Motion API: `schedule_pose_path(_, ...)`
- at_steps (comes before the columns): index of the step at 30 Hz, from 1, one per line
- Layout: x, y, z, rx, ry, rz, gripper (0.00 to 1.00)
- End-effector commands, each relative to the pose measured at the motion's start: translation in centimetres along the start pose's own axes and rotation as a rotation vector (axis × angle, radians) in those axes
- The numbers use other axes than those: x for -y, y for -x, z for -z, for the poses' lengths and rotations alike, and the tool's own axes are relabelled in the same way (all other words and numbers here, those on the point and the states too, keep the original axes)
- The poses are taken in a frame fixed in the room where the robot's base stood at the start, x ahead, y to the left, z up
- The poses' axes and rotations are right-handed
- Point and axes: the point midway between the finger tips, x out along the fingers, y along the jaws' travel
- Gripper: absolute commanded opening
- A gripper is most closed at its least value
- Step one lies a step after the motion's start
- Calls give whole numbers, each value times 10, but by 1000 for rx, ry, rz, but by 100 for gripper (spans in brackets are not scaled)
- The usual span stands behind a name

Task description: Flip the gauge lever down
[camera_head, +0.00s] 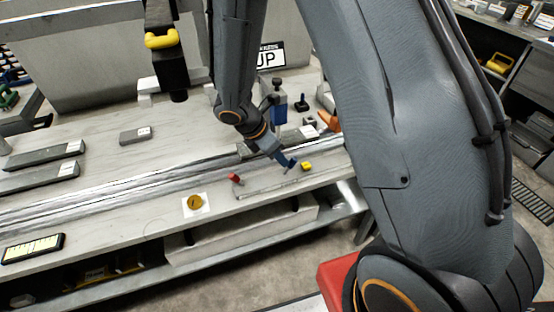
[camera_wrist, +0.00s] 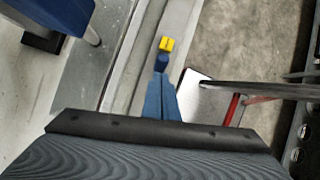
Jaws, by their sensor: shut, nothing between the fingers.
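My gripper (camera_head: 290,164) has blue fingers and is low over the front of the bench, shut and empty. A blue upright device (camera_head: 279,93) with a dark top stands behind my gripper. A blue part (camera_wrist: 55,14) also shows at the upper left in the wrist view. I cannot clearly make out the gauge lever or its position.
A red block (camera_head: 234,178) lies left of my gripper. A yellow disc on a white card (camera_head: 194,204) is at the bench front. Grey bars (camera_head: 45,157) lie at left. The middle bench surface is mostly clear.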

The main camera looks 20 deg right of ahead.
Motion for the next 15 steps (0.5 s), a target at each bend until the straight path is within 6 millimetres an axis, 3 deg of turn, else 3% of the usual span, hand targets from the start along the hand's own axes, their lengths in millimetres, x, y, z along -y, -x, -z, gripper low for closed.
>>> schedule_pose_path(15,1,13,-7,1,-1,0,0)
